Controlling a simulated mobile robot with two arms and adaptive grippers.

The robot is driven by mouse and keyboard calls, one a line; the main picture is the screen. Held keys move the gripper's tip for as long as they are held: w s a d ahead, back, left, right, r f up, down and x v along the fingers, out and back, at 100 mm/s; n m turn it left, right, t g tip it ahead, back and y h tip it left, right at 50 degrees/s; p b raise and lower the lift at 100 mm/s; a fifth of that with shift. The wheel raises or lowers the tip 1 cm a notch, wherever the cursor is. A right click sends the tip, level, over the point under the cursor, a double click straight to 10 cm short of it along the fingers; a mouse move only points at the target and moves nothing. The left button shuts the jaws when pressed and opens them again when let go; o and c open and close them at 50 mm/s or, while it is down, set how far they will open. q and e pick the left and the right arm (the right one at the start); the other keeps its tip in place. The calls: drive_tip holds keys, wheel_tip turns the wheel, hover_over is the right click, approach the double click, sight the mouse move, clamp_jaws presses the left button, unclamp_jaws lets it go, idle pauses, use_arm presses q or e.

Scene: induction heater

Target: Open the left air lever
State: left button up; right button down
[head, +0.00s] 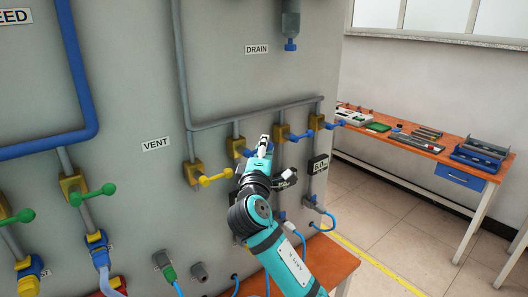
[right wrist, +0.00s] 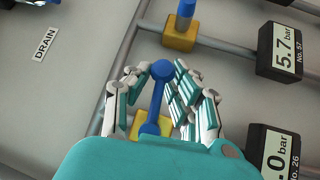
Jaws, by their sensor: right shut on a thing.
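My right gripper (head: 264,142) is at a blue lever on the wall panel, the leftmost of the blue levers on the pipe row. In the right wrist view the fingers of my right gripper (right wrist: 160,88) are closed around this blue lever (right wrist: 158,92), with its round knob between the fingertips. The lever sits on a brass-yellow valve body (right wrist: 150,125), which also shows in the head view (head: 234,147). In the head view my gripper hides most of the lever. My left gripper is not in view.
To the right are two more blue levers (head: 300,136) (head: 331,125) on the same pipe. A yellow lever (head: 215,178) is just left. Pressure gauges (right wrist: 284,50) and hoses lie below. A workbench (head: 430,142) stands at the right, with open floor before it.

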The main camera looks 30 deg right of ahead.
sight(248, 151)
drive_tip(key=shift+n+t+b, duration=0.6)
drive_tip(key=shift+b, duration=0.1)
drive_tip(key=a+r+n+t+y+b, duration=0.1)
drive_tip(key=n+t+y+b, duration=0.2)
drive_tip(key=n, duration=0.3)
drive_tip(key=a+r+n+t+y+b, duration=0.1)
drive_tip(key=n+t+y+b, duration=0.3)
drive_tip(key=n, duration=0.3)
drive_tip(key=a+r+n+t+y+b, duration=0.1)
drive_tip(key=n+t+y+b, duration=0.2)
drive_tip(key=n, duration=0.3)
drive_tip(key=shift+r+t+y+b, duration=0.1)
drive_tip(key=shift+t+y+b, duration=0.2)
drive_tip(key=shift+y+b, duration=0.45)
drive_tip(key=shift+s+a+r+n+g+y+b, duration=0.25)
drive_tip(key=shift+n+y+b, duration=0.4)
drive_tip(key=shift+n+y, duration=0.95)
drive_tip(key=shift+w+a+f+n+g+y+b, duration=0.15)
drive_tip(key=shift+a+n+y+b, duration=0.35)
drive_tip(key=shift+n+y, duration=1.1)
drive_tip(key=shift+a+r+n+g+y+b, duration=0.15)
drive_tip(key=shift+n+y+b, duration=0.6)
drive_tip(key=shift+n+y, duration=0.85)
drive_tip(key=shift+n, duration=0.4)
drive_tip(key=c, duration=1.3)
unclamp_jaws()
drive_tip(key=shift+r, duration=0.15)
drive_tip(key=shift+s, duration=0.1)
drive_tip(key=v, duration=1.2)
drive_tip(key=shift+h, duration=0.25)
